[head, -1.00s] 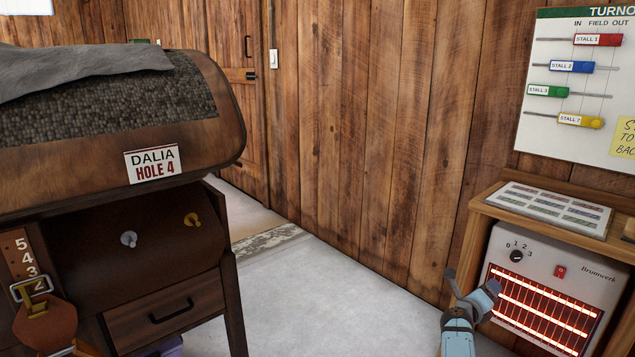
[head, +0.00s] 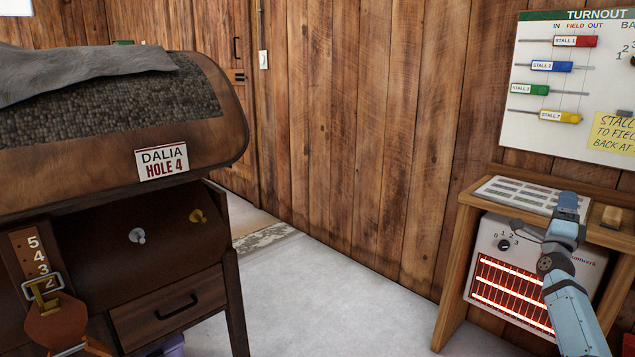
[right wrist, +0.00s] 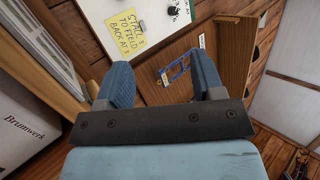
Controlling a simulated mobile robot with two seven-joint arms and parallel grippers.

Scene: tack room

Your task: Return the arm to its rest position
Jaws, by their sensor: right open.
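My right arm (head: 575,310) rises from the lower right corner of the head view, in front of the heater. My right gripper (head: 567,205) is at its upper end, pointing up, in front of the shelf over the heater. In the right wrist view the right gripper's two blue fingers (right wrist: 162,82) stand apart with nothing between them. My left gripper is not in view.
A heater (head: 510,290) with glowing bars stands under a wooden shelf (head: 605,236). A labelled panel (head: 518,195) lies on the shelf, below the turnout board (head: 550,100). A saddle rack (head: 190,150) stands left. Floor (head: 310,300) between is clear.

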